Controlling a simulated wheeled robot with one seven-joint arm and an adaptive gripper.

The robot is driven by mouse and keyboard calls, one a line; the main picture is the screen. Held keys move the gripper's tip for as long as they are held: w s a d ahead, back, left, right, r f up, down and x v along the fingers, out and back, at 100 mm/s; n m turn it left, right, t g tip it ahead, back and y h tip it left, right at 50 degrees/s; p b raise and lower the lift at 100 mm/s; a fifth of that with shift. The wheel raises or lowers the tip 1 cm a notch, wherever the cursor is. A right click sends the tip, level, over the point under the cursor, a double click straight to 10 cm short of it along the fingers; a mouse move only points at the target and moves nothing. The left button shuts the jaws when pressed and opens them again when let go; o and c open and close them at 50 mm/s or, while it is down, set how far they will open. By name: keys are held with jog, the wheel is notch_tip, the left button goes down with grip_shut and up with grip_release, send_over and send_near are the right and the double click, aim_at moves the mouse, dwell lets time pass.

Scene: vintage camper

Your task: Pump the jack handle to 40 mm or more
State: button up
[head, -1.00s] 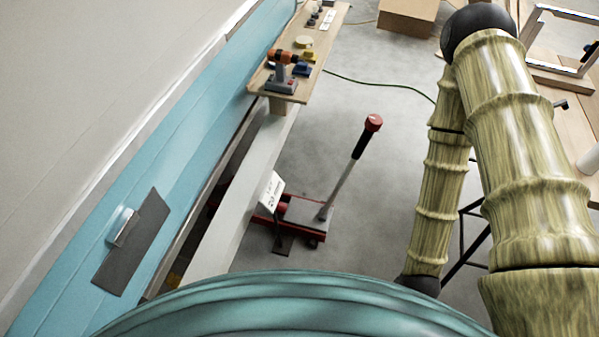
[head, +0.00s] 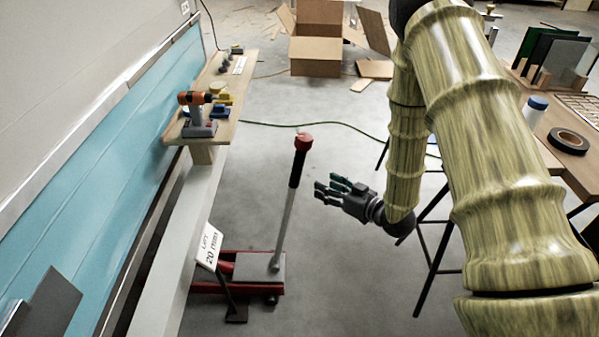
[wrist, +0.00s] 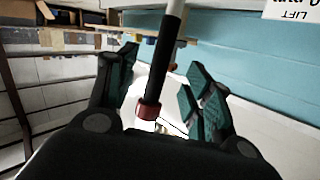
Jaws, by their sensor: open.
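The red floor jack (head: 236,272) stands on the floor beside the pale beam. Its long handle (head: 287,215) rises upward, leaning slightly right, with a black grip and a red knob (head: 304,142) on top. A white sign (head: 209,246) at the jack reads "LIFT 20 mm". My gripper (head: 325,189) is open and empty, right of the handle's upper part, with a visible gap between them. In the wrist view, the handle's black grip (wrist: 158,62) and red knob (wrist: 147,111) appear between my spread fingers; no contact shows.
A workbench (head: 570,140) with a tape roll (head: 568,141) is at the right. A green cable crosses the floor. Floor around the handle is clear.

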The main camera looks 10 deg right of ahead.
aim_at(300, 159)
jog(key=w+a+r, duration=0.1)
jog(key=w+a, duration=0.1)
jog(key=w, duration=0.1)
jog(key=w+a+r+n+y, duration=0.1)
jog(key=w+a, duration=0.1)
jog(key=w, duration=0.1)
jog(key=w+a+r+y+b, duration=0.1)
jog(key=w+a, duration=0.2)
jog(key=w, duration=0.1)
jog(key=shift+r+n+t, duration=0.3)
jog(key=shift+r, duration=0.1)
grip_shut()
jog(key=shift+d, duration=0.1)
